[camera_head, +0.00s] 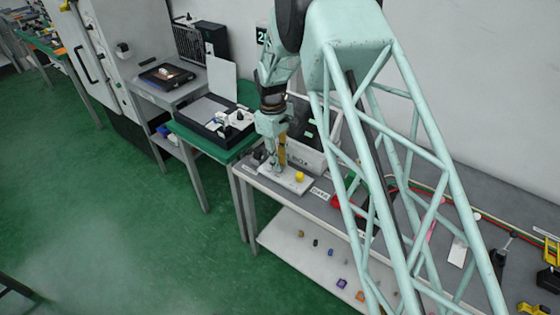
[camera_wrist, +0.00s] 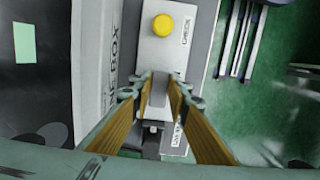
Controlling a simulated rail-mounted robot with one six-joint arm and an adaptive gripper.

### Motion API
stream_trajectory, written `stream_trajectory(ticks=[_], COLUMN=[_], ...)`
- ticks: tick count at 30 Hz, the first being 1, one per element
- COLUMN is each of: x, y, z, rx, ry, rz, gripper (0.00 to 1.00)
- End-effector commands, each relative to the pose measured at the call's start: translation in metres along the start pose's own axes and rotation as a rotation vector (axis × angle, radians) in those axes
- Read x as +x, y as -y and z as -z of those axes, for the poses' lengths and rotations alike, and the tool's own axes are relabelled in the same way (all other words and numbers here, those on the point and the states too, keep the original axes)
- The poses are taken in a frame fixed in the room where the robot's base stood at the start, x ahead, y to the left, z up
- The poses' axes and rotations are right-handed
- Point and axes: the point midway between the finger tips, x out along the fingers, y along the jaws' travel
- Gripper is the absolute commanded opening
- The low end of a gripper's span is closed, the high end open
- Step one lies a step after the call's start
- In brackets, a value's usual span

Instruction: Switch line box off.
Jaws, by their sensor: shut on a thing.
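A pale fixture plate (camera_head: 290,184) with a yellow round knob (camera_head: 299,176) lies on the grey bench, below my gripper (camera_head: 276,165). In the wrist view the plate (camera_wrist: 150,52) runs up from the fingertips, with the yellow knob (camera_wrist: 163,25) near its far end. My gripper (camera_wrist: 160,78) is shut on a grey lever (camera_wrist: 158,92) that stands between its two yellow-brown fingers. A darker mount (camera_wrist: 152,138) shows below the lever. The fingers hide part of the lever, so its exact tilt is hard to tell.
A white box with partly readable "BOX" lettering (camera_wrist: 112,55) stands close beside the plate; its "BOX" side shows in the head view (camera_head: 303,157). A green table (camera_head: 212,150) with a dark device adjoins at the left. Several small coloured parts lie on the lower shelf (camera_head: 290,228).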

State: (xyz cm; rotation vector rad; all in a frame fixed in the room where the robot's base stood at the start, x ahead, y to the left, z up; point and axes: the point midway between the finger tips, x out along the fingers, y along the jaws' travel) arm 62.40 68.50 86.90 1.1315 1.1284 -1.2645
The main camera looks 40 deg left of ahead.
Motion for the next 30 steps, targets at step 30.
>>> stream_trajectory(ticks=[30], x=[-0.0012], y=[0.0001], z=[0.0093], rx=[-0.001], ry=[0.288], rz=[-0.001], gripper=[0.05])
